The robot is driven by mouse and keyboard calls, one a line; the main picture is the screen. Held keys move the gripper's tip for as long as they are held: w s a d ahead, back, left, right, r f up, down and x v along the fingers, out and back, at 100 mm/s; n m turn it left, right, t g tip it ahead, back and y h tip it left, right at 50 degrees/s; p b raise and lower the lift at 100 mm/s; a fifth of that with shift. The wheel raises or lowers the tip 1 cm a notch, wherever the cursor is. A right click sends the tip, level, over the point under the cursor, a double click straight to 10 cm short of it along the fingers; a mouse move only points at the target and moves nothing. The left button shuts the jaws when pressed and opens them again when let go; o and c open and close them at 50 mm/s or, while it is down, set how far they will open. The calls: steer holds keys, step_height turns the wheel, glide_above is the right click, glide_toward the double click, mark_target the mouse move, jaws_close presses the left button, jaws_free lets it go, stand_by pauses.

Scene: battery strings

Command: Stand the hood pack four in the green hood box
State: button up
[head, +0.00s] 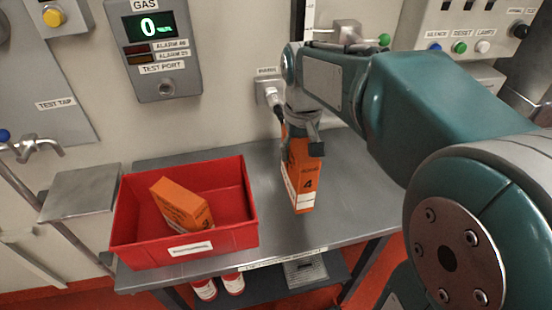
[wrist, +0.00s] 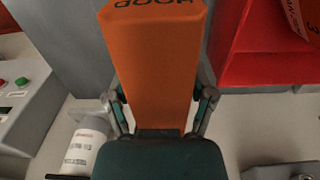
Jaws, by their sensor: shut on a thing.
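My gripper (head: 303,128) is shut on the orange hood pack four (head: 302,176), holding it by its upper end. The pack is close to upright, with a 4 and a white label strip low on its face. Its lower end is over the steel bench, and I cannot tell whether it touches. In the wrist view the orange pack (wrist: 155,65) lies between my two fingers, with the lettering "HOOD" at its far end. No green hood box shows in either view.
A red box (head: 185,240) stands left on the steel bench (head: 345,185) with another orange pack (head: 182,204) leaning inside. A socket with a plug (head: 270,92) is on the wall behind my gripper. A steel shelf (head: 82,193) is at left. The bench right of the pack looks clear.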

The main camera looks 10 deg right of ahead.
steer(key=w+a+f, duration=0.3)
steer(key=f, duration=0.5)
steer(key=shift+f, duration=0.2)
steer(key=shift+w+f, duration=0.1)
steer(key=o, duration=1.3)
steer(key=shift+c, duration=0.2)
